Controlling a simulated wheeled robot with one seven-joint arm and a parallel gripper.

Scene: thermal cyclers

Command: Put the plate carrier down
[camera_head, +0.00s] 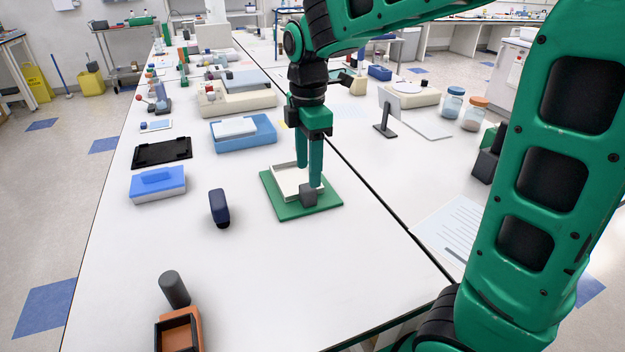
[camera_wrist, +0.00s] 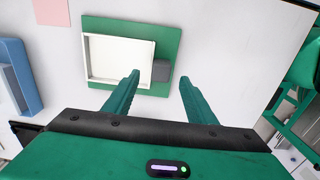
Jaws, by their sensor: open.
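The plate carrier (camera_head: 288,181) is a shallow cream tray with a dark grey grip block (camera_head: 308,194) on its near side. It rests on a green mat (camera_head: 272,206) on the white bench. In the wrist view the carrier (camera_wrist: 118,60) lies flat within the green mat (camera_wrist: 168,35), and its grey block (camera_wrist: 161,70) is at its right side. My gripper (camera_head: 310,177) points down over the carrier, fingers apart. In the wrist view my gripper (camera_wrist: 158,82) has its two fingertips on either side of the block, with a visible gap around it. The carrier looks empty.
A blue tray with a white plate (camera_head: 243,131), a blue-lidded box (camera_head: 158,184), a black rack (camera_head: 162,152) and a dark blue upright item (camera_head: 219,207) stand to the left. An orange holder (camera_head: 178,330) is at the front. Bare bench lies in front of the mat.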

